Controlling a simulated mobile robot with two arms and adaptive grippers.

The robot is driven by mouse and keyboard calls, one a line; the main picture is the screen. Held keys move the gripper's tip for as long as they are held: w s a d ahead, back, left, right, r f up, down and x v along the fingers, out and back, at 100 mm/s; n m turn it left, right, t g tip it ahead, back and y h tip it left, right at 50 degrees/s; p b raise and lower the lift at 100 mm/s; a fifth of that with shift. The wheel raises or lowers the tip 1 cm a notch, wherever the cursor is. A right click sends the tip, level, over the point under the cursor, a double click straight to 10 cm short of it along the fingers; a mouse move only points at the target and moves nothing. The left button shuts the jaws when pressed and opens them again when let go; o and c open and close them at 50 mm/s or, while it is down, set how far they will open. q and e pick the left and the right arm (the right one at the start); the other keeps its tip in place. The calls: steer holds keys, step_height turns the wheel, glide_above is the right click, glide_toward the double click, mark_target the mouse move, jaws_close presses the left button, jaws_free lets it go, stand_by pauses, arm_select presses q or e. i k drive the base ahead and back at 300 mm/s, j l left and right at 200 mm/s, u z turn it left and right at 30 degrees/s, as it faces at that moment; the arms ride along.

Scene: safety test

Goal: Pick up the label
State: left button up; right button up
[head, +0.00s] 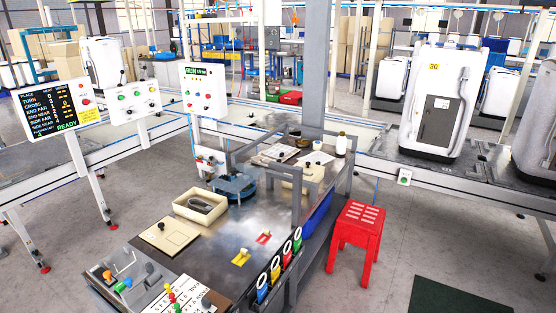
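No thing is plainly marked out as the label. On the metal worktable (215,265) lie a small yellow tag-like piece (241,258) and a small red one (264,237) to its upper right; they are apart. A white unit (436,125) on the right carries a yellow sticker (433,66) with a number. White papers (318,157) lie at the far end of the worktable. I cannot tell which of these is the label. Neither of my grippers nor my arms shows in the head view.
The worktable also holds a cream tray (184,206) with a dark object, a cream panel (169,237), a blue round fixture (234,187) and a bottle (341,144). A red stool (356,240) stands to the right. Conveyors run behind. Floor at lower right is open, with a green mat (455,299).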

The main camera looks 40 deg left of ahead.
mark_target(243, 255)
steer(key=i+l+u, duration=0.1)
steer(key=u, duration=0.3)
steer(key=i+l+u, duration=0.15)
steer(key=u, duration=0.3)
steer(key=i+l+u, duration=0.2)
steer(key=u, duration=0.2)
steer(key=i+l+u, duration=0.1)
steer(key=u, duration=0.3)
steer(key=l+u, duration=0.45)
steer(key=i+j, duration=0.05)
steer(key=j, duration=0.05)
